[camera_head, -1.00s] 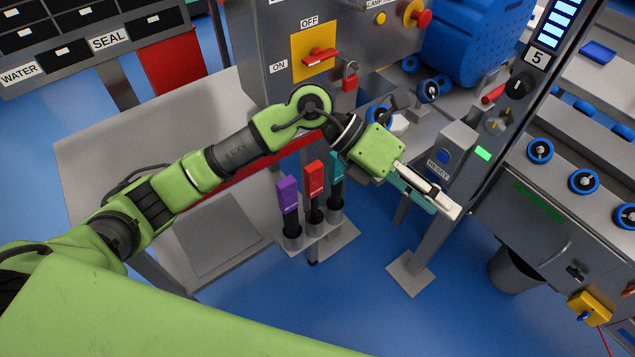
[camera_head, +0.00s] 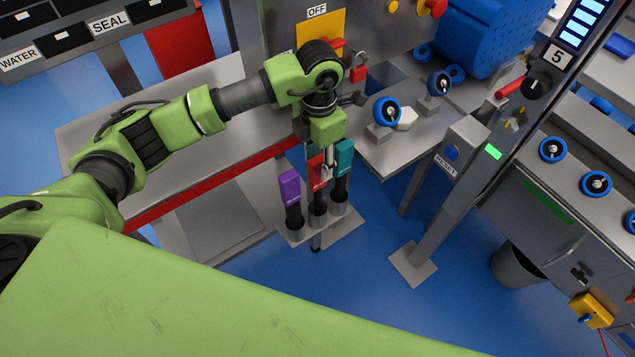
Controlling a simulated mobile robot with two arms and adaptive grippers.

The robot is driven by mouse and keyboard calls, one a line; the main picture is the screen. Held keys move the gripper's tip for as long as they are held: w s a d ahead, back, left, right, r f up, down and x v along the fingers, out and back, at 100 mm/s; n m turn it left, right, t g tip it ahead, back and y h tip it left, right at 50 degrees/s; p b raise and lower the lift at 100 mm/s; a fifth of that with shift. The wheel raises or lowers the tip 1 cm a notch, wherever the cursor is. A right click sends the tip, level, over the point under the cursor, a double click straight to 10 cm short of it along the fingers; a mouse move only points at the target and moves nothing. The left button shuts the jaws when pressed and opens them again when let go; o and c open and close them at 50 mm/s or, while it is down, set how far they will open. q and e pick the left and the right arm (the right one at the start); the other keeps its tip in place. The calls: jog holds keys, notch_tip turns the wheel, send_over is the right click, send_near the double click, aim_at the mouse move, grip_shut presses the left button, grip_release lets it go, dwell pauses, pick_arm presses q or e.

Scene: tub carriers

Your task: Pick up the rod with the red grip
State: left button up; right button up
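The rod with the red grip (camera_head: 317,172) stands upright in the middle socket of a small grey holder (camera_head: 296,236). A purple-grip rod (camera_head: 290,188) stands to its left and a teal-grip rod (camera_head: 343,158) to its right. My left gripper (camera_head: 326,172) points down over the red grip and covers part of it in the picture. I cannot tell whether its fingers are around the grip, in front of it or touching it, nor how far apart they are. My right gripper is not in view.
A grey bench (camera_head: 215,130) with a red front edge lies behind and left of the holder. A panel with a yellow plate (camera_head: 316,31) and a padlock (camera_head: 358,72) stands behind my arm. A reset post (camera_head: 440,205) stands to the right. Blue floor is open in front.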

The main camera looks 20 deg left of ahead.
aim_at(318, 176)
pick_arm(q)
jog(key=shift+a+f+p, duration=0.1)
jog(key=shift+f+p, duration=0.65)
jog(key=shift+f, duration=2.2)
grip_shut()
